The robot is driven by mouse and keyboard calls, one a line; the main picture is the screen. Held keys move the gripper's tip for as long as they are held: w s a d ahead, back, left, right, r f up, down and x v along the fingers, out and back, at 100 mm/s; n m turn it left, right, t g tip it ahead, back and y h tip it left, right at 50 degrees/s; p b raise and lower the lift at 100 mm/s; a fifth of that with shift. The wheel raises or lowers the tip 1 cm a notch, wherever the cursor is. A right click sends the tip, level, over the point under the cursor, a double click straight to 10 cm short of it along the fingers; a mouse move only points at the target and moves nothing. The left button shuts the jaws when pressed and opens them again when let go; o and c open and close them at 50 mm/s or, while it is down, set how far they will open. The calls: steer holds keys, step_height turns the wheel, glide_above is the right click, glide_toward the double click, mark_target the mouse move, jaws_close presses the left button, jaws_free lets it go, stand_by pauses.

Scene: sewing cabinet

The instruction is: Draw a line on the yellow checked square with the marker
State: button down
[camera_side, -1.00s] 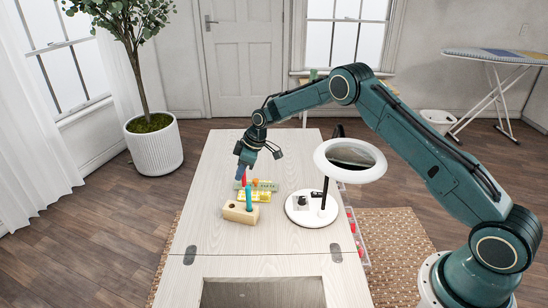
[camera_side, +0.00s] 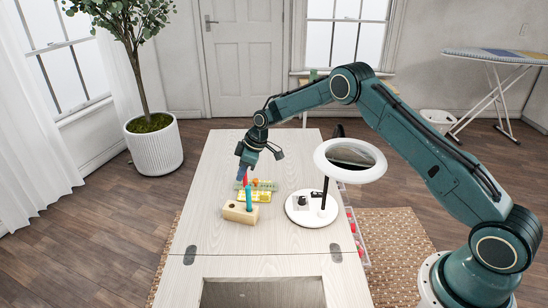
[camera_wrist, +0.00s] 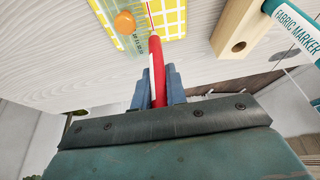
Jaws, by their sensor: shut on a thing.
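My gripper (camera_side: 240,174) is shut on a red marker (camera_wrist: 158,78), which points down at the work. The marker also shows in the side view (camera_side: 245,179). The yellow checked square (camera_wrist: 173,18) lies flat on the table, and it shows in the side view (camera_side: 263,197) too. The marker's lower end is right by the ruler and the near edge of the square. I cannot tell whether the tip touches.
A wooden block (camera_side: 236,212) with a hole stands in front of the square, with a teal fabric marker (camera_side: 249,201) upright in it. A magnifier lamp (camera_side: 301,217) stands to the right on the table (camera_side: 212,235). The table's left side is clear.

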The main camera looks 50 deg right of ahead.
steer(key=shift+s+d, duration=1)
steer(key=shift+s, duration=0.2)
steer(key=shift+s+d, duration=0.95)
steer(key=shift+s, duration=0.25)
stand_by(5.6)
